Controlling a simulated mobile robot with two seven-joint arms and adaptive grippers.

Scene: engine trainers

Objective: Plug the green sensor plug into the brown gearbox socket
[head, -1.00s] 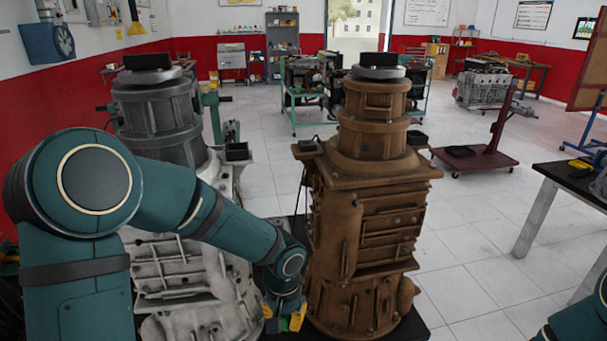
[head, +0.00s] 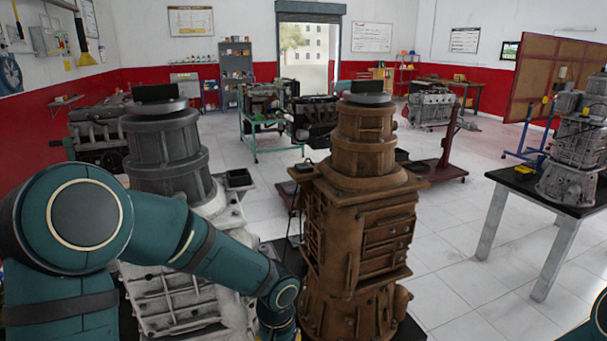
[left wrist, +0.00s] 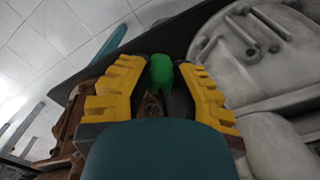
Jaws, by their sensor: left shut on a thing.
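The brown gearbox (head: 352,215) stands upright in the middle of the head view. A small black block (head: 303,168) sits on its left flange with a dark cable hanging below; I cannot tell whether this is the socket. Brown metal (left wrist: 72,115) shows left of the fingers. My right gripper is out of view; only a piece of right arm shows.
The grey gearbox (head: 168,155) stands close on the left, with a narrow gap to the brown one. It also shows at right in the left wrist view (left wrist: 265,60). A black-topped table (head: 525,185) with another engine stands at right. Open floor lies between.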

